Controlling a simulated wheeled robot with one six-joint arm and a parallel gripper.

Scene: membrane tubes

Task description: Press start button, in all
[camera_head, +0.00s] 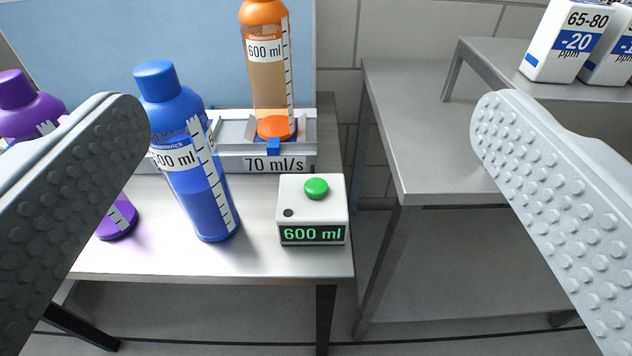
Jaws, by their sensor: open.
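A white box (298,212) with a round green button (316,188) on its top stands near the front right corner of the left metal table. A small dark dot sits on the top beside the button, and the front display reads "600 ml" in green. My gripper (310,120) is open and empty. One finger shows at the left and the other at the right, wide apart, with the box seen between them. Neither finger touches the box.
A blue bottle (192,165) stands left of the box. A purple bottle (118,218) is partly hidden by my left finger. An orange bottle (268,70) stands on a device marked "70 ml/s" (225,163). White containers (562,45) stand on a raised shelf. A gap separates the left table from the right table (420,150).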

